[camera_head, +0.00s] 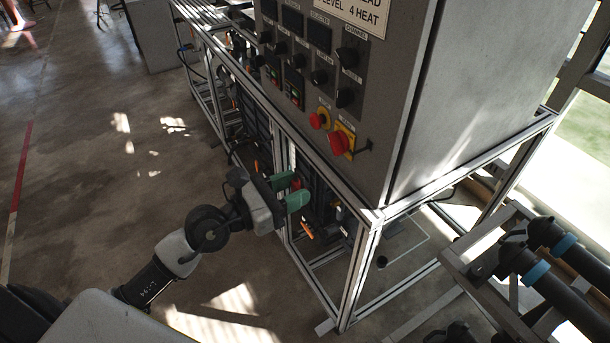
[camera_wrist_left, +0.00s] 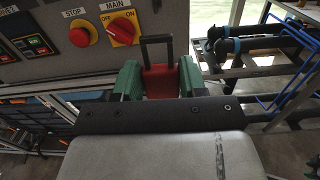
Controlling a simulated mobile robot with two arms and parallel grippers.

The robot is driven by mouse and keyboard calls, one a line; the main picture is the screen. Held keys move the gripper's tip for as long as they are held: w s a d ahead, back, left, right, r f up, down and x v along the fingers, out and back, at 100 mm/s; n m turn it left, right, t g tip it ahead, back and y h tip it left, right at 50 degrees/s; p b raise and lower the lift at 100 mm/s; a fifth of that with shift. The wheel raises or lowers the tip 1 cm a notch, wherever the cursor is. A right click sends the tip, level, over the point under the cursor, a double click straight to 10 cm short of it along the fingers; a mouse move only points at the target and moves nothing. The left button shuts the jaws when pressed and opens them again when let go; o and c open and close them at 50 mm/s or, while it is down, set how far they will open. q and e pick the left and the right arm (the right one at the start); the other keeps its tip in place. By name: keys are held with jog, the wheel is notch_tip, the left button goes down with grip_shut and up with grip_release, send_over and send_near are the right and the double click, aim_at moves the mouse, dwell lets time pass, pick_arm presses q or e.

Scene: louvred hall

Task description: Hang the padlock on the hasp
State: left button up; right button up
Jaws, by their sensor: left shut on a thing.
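The padlock (camera_wrist_left: 160,82) has a red body and a dark square-cornered shackle pointing up in the left wrist view. My left gripper (camera_wrist_left: 160,78) is shut on its body with green fingertips on both sides. In the head view, my left gripper (camera_head: 291,192) is beside the frame below the control cabinet, with a bit of red between the fingers. A small dark fitting (camera_head: 365,147) sticks out of the cabinet face right of the red main switch (camera_head: 341,142); it may be the hasp. The shackle looks clear of the cabinet. My right gripper is not seen.
The grey cabinet (camera_head: 465,85) stands on an aluminium frame (camera_head: 366,235). A red stop button (camera_head: 318,120) and black knobs are on its face. Dark pipes with blue bands (camera_head: 537,272) lie at the right. The floor left of the frame is open.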

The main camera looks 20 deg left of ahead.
pick_arm(q)
jog(key=shift+w+r, duration=0.2)
jog(key=shift+r, duration=0.3)
jog(key=shift+w, duration=0.25)
jog(key=shift+w+d+p, duration=0.15)
jog(key=shift+w+p, duration=0.15)
jog(key=shift+p, duration=0.1)
jog(key=p+x, duration=0.1)
jog(key=x, duration=0.6)
jog(key=shift+d+p, duration=0.25)
jog(key=shift+p, duration=0.15)
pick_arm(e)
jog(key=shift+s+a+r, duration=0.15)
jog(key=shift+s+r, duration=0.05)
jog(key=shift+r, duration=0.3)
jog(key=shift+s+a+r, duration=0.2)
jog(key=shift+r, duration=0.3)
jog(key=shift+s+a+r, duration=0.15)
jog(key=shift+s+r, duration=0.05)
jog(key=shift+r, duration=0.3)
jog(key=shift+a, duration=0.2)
pick_arm(q)
jog(key=shift+a, duration=0.1)
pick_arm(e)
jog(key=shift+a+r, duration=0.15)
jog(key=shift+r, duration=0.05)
